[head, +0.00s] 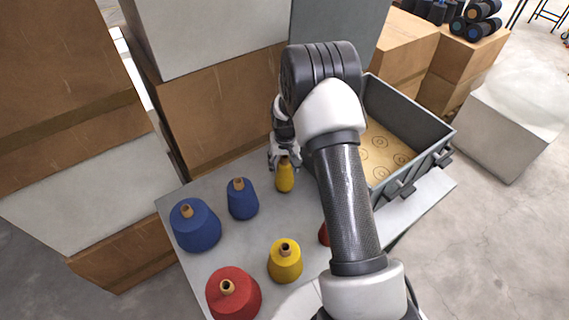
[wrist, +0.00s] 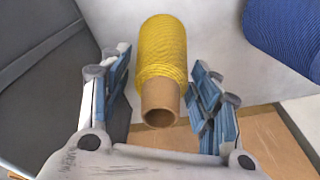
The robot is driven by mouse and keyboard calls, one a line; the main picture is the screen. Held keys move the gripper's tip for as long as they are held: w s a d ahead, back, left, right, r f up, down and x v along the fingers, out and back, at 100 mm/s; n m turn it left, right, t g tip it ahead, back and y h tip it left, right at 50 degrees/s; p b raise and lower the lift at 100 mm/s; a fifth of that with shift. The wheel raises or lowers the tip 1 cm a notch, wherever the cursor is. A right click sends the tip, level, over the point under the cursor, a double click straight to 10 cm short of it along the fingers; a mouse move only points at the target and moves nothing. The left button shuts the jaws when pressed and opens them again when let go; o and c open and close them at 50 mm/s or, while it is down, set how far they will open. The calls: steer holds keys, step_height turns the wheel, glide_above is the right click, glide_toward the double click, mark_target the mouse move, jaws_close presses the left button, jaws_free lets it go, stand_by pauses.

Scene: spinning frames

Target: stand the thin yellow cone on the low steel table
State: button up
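The thin yellow cone (head: 285,180) stands upright on the pale grey table top (head: 215,268), near its far edge. My gripper (head: 284,160) is at the cone's top. In the wrist view my gripper (wrist: 160,92) is open, with one finger on each side of the yellow cone (wrist: 162,55) and its brown tube end. Gaps show between the cone and both fingers. A low pale grey block (head: 505,125) stands on the floor at the right; I cannot tell whether it or the cones' table top is the low steel table.
A wider yellow cone (head: 285,265), a red cone (head: 233,292) and two blue cones (head: 195,225) (head: 242,200) share the table top. Another red cone is mostly hidden by my arm. A grey crate (head: 415,118) stands at right. Cardboard boxes (head: 225,105) stand behind the table.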

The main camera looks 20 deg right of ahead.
steer(key=shift+o, duration=1.1)
steer(key=r, duration=0.4)
steer(key=s+r, duration=0.1)
steer(key=r, duration=0.7)
steer(key=shift+s+a, duration=0.2)
steer(key=shift+r, duration=0.15)
steer(key=s+a+r+n+t, duration=0.1)
steer(key=s+a+r, duration=0.2)
steer(key=s+r, duration=0.4)
steer(key=s+a+r, duration=0.3)
steer(key=s+r, duration=0.1)
steer(key=r, duration=0.6)
steer(key=s+a+r+n+t, duration=0.1)
steer(key=s+a+r, duration=0.1)
steer(key=s, duration=0.8)
steer(key=s+a+r+n+t, duration=0.1)
steer(key=s+a+r, duration=0.1)
steer(key=s, duration=0.9)
steer(key=shift+a, duration=0.6)
